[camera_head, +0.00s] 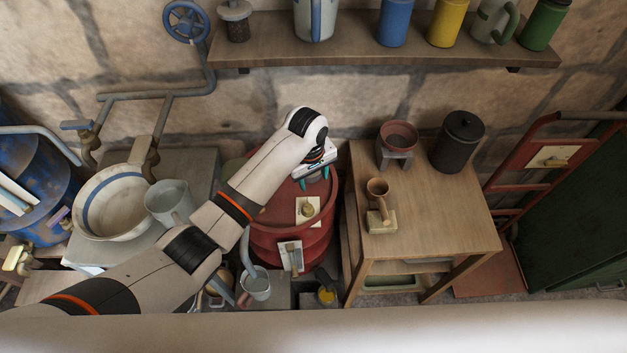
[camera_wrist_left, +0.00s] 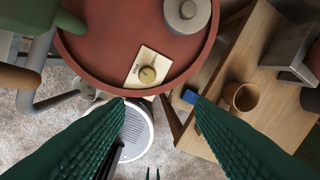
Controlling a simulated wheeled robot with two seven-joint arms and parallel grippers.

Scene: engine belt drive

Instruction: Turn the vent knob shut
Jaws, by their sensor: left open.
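A round brass knob (camera_head: 307,209) sits on a cream plate on top of the red barrel (camera_head: 262,238); I take it for the vent knob. It also shows in the left wrist view (camera_wrist_left: 148,75), on the barrel top near its rim. My left gripper (camera_head: 314,179) is over the barrel top, behind the knob in the head view. In the wrist view its green fingers (camera_wrist_left: 155,108) are spread wide, with nothing between them, and the knob shows beyond their tips, apart from them. My right gripper is not in view.
A lever on a plate (camera_head: 291,255) is on the barrel's front. A grey round cap (camera_wrist_left: 187,14) is on the barrel top. The wooden table (camera_head: 440,215) to the right holds a brown cup (camera_head: 377,187) and a black canister (camera_head: 459,140). A basin (camera_head: 112,202) is left.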

